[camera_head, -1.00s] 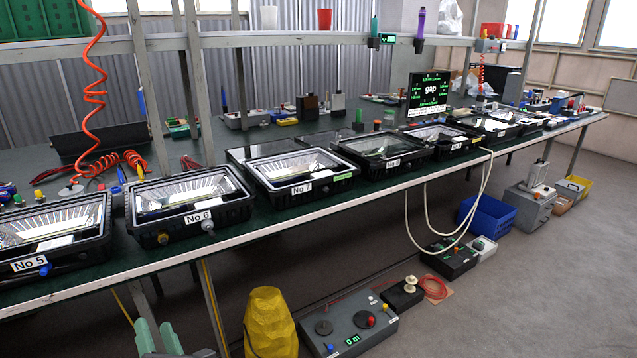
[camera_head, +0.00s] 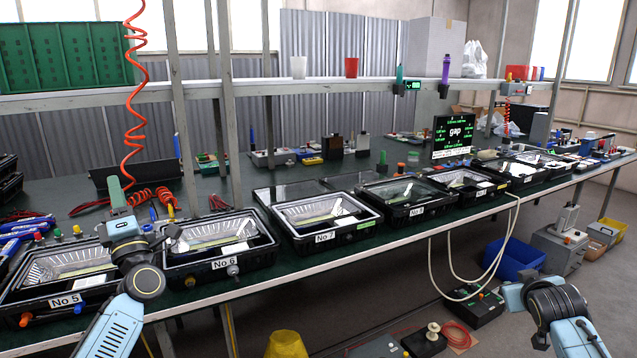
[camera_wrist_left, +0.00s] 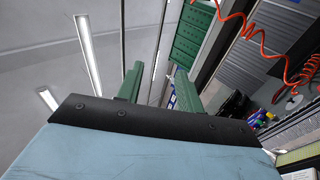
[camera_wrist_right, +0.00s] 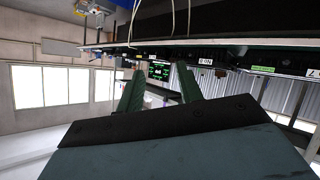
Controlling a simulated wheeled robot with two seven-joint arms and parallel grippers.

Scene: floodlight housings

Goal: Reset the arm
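My left gripper (camera_head: 116,187) is raised in front of the bench between the floodlight housings No 5 (camera_head: 60,285) and No 6 (camera_head: 215,262), its green fingers pointing up. In the left wrist view its two fingers (camera_wrist_left: 158,88) stand apart with nothing between them. My right arm comes in at the lower right of the head view, in front of the bench; its gripper is seen edge-on there. In the right wrist view the right gripper's fingers (camera_wrist_right: 160,92) are apart and empty. Neither gripper visibly touches a housing.
The green bench (camera_head: 370,165) carries a row of housings, including No 7 (camera_head: 325,225) and No 8 (camera_head: 410,205). A red coiled hose (camera_head: 137,100) hangs at the left.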

